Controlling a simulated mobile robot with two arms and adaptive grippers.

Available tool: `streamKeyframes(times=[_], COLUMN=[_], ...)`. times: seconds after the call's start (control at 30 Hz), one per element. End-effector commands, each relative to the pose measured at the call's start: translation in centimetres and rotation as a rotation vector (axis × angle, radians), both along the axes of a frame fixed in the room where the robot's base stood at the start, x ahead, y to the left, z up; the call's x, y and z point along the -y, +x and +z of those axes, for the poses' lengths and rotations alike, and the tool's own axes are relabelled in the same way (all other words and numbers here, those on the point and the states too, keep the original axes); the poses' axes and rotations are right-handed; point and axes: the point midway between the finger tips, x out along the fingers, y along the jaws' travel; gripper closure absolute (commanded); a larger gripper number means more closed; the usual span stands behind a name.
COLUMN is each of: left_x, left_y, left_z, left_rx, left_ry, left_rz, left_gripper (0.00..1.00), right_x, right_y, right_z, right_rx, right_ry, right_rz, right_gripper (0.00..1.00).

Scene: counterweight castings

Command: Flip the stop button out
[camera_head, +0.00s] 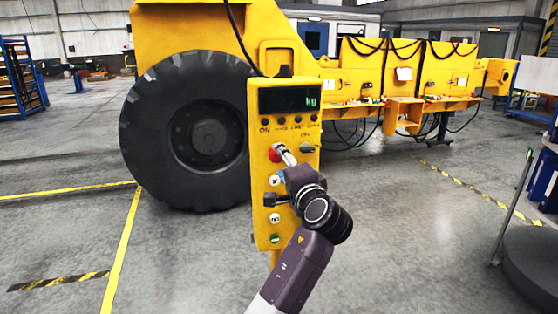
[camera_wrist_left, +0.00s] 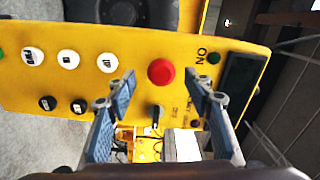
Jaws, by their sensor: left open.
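The red stop button (camera_head: 273,155) is on the front of a yellow control box (camera_head: 258,225), partly covered by my left gripper in the head view. My left gripper (camera_head: 281,152) is at the box front, close to the button. In the left wrist view the round red button (camera_wrist_left: 161,72) shows whole, ahead of and between the two blue-padded fingers of my open left gripper (camera_wrist_left: 162,83). The fingers are spread wide on either side of it, and I see no contact. The right gripper is not in view.
The box has a kg display (camera_head: 290,99), a grey switch (camera_head: 307,148), white buttons (camera_wrist_left: 69,59), black buttons (camera_wrist_left: 78,106) and a green button (camera_head: 274,239). A large tyre (camera_head: 190,130) and yellow machine stand behind. Floor at left is open.

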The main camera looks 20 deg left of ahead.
Motion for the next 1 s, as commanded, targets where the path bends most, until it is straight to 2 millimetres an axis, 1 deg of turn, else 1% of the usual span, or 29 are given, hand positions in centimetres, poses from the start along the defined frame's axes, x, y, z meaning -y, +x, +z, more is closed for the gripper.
streamKeyframes(times=[0.03,0.1,0.2,0.3,0.43,0.67,0.73,0.77,0.87,0.97,1.0], left_x=[0.7,1.4,2.1,2.7,2.9,2.9,3.0,3.0,3.3,3.8,4.1], left_y=[-0.8,-1.8,-3.0,-3.8,-4.2,-4.2,-4.1,-3.9,-3.0,-1.9,-1.6], left_z=[-0.1,-0.1,0.0,0.0,0.0,0.0,-0.5,-1.0,-4.6,-11.0,-14.0], left_rx=[0.0,0.0,0.0,0.0,-0.001,-0.001,-0.008,-0.015,-0.063,-0.143,-0.18], left_ry=[-0.001,-0.001,-0.001,0.001,0.001,0.001,0.0,-0.001,-0.012,-0.042,-0.059], left_rz=[-0.002,-0.003,-0.001,-0.002,0.0,0.0,-0.004,-0.008,-0.037,-0.087,-0.109], left_gripper=[0.53,0.53,0.53,0.53,0.53,0.53,0.53,0.53,0.53,0.53,0.53], right_x=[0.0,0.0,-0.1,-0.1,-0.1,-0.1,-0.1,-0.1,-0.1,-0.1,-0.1], right_y=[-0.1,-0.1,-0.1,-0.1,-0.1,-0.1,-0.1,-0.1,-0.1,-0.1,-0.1], right_z=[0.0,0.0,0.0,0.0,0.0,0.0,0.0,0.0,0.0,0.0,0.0], right_rx=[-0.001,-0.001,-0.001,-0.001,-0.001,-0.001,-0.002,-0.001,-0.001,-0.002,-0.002], right_ry=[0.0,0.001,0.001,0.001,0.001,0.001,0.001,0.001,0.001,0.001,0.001], right_rz=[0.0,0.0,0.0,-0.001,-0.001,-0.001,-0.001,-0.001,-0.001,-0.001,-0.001], right_gripper=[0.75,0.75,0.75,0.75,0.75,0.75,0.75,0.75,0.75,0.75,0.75])
